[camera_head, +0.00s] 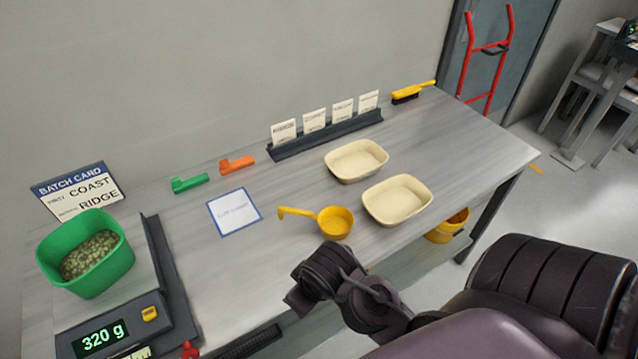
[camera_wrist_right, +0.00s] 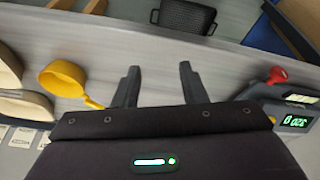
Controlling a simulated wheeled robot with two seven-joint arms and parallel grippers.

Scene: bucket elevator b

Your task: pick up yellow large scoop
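The yellow large scoop (camera_head: 335,222) lies on the table, its round bowl to the right and its handle (camera_head: 296,212) reaching left. In the right wrist view the scoop (camera_wrist_right: 62,78) is left of the fingers, its handle end pointing toward the left finger and partly hidden near it. My right gripper (camera_wrist_right: 158,72) is open with nothing between its fingers. In the head view my right arm (camera_head: 335,275) comes in from the lower right, in front of the scoop and apart from it. My left gripper is not in view.
Two cream trays (camera_head: 357,160) (camera_head: 398,200) stand right of the scoop. A blue-edged sheet (camera_head: 234,212), a green tool (camera_head: 189,183) and an orange tool (camera_head: 237,165) lie left. A green tub (camera_head: 110,275) of pellets sits on the scale (camera_head: 158,300), reading 320 g.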

